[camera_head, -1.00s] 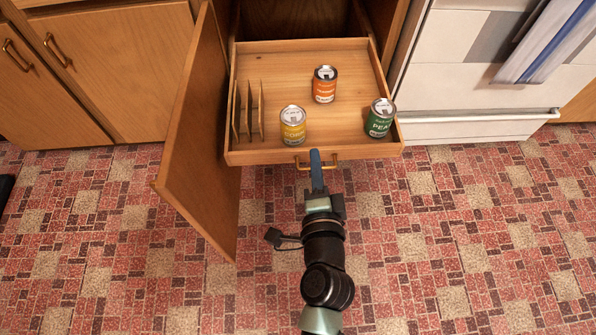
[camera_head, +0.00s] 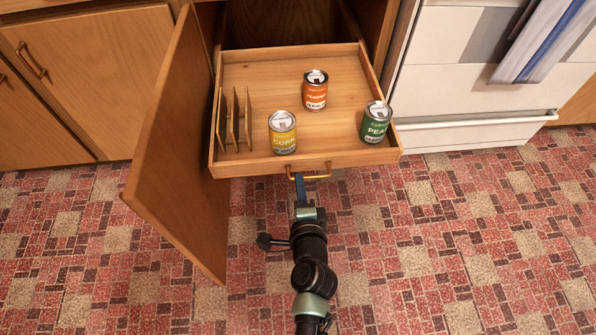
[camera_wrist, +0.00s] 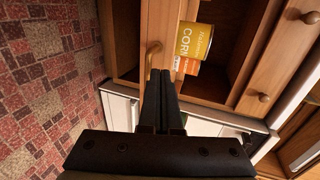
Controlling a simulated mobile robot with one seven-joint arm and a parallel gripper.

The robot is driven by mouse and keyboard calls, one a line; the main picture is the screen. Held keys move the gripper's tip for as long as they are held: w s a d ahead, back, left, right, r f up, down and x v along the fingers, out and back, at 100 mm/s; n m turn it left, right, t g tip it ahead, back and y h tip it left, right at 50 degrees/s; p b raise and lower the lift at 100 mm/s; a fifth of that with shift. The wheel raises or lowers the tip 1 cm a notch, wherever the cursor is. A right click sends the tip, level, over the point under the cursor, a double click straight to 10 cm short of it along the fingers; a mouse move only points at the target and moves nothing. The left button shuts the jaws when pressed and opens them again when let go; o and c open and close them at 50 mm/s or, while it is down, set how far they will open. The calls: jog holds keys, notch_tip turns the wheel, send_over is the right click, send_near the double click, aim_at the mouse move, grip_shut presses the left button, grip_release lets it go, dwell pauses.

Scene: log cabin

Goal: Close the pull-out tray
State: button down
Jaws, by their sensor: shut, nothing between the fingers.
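The wooden pull-out tray (camera_head: 200,163) is slid out of the cabinet, with a brass handle (camera_head: 309,176) on its front. It holds a yellow corn can (camera_head: 282,133), an orange-labelled can (camera_head: 315,91), a green can (camera_head: 376,123) and thin upright dividers (camera_head: 235,118) at the left. My gripper (camera_head: 299,178) is shut and empty, its fingertips at the tray front by the left part of the handle. In the wrist view, the shut fingers (camera_wrist: 160,75) point toward the tray front beside the handle (camera_wrist: 152,48); I cannot tell whether they touch it.
An open cabinet door (camera_head: 180,150) stands just left of the tray. A white oven (camera_head: 470,90) with a towel (camera_head: 540,45) is close on the right. The tiled floor (camera_head: 450,240) in front is clear.

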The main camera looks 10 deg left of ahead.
aim_at(296, 161)
jog(key=shift+w+a, duration=0.3)
jog(key=shift+w, duration=0.7)
jog(key=shift+w+a, duration=0.25)
jog(key=shift+w, duration=0.7)
